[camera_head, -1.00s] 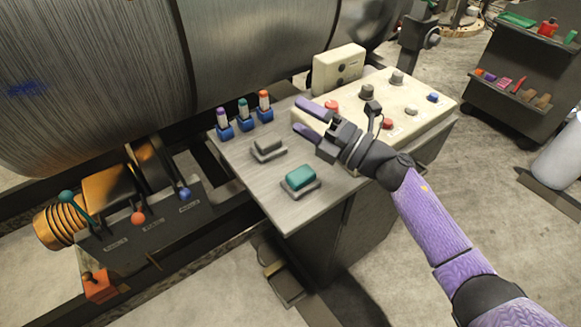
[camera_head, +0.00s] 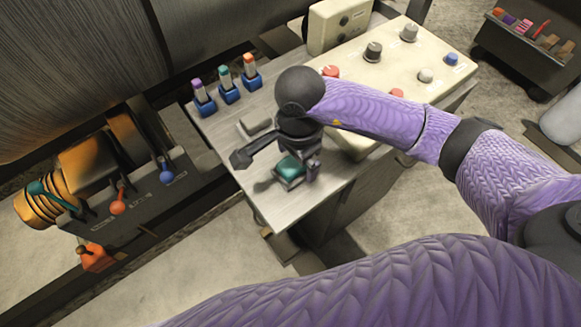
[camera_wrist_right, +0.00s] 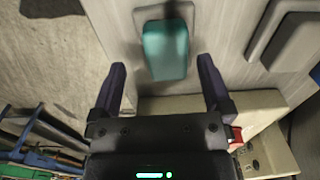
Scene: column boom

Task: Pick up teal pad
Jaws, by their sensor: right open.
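The teal pad (camera_head: 290,168) sits in a grey tray (camera_head: 289,184) near the front edge of the metal table (camera_head: 262,207). In the right wrist view the teal pad (camera_wrist_right: 165,50) lies ahead of the fingertips, roughly between their lines. My right gripper (camera_head: 281,171) is open above the pad, pointing down, its fingers apart on either side of it in the head view. My left gripper is out of view.
A grey pad (camera_head: 256,126) lies behind the teal one. Several marker-like sticks in blue holders (camera_head: 229,92) stand at the back left. A cream control panel (camera_head: 400,60) with knobs is at the right. A lever box (camera_head: 125,195) stands left of the table.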

